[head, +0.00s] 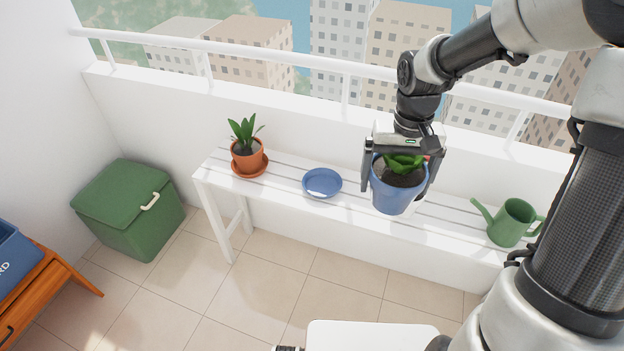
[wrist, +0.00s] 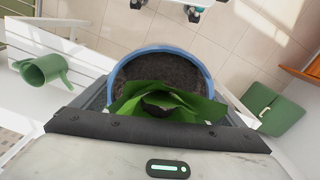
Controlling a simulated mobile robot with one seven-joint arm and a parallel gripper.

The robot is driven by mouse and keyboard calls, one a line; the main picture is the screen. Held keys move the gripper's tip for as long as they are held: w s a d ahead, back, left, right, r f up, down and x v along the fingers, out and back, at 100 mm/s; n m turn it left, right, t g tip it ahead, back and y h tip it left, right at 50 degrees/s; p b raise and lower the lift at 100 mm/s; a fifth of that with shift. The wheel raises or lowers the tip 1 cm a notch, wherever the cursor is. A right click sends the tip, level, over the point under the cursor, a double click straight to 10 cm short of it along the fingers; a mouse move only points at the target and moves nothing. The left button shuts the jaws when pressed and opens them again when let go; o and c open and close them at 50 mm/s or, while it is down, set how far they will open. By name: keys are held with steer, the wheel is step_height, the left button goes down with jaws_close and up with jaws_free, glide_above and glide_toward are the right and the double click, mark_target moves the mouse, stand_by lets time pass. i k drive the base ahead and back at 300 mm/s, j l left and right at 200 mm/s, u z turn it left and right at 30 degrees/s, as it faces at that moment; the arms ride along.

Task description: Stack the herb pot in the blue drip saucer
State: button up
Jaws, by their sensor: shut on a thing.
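The herb pot (head: 397,192) is a blue pot with dark soil and broad green leaves. My gripper (head: 402,180) is shut on it, with a finger on either side, and holds it upright over the right half of the white bench. In the wrist view the pot's blue rim and soil (wrist: 160,72) show, with the leaves partly behind the gripper body. The blue drip saucer (head: 322,182) lies empty on the bench, to the left of the held pot. The saucer is not visible in the wrist view.
A terracotta pot (head: 248,154) stands in its own terracotta saucer at the bench's left end. A green watering can (head: 512,222) stands at the right. The white slatted bench (head: 282,190) runs along a railed wall. A green box (head: 128,208) sits on the floor at left.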

mark_target(322, 186)
steer(key=i+j, duration=0.2)
steer(key=j, duration=0.2)
steer(key=i+j, duration=0.45)
steer(key=j, duration=0.3)
steer(key=i+j, duration=0.25)
steer(key=j, duration=0.15)
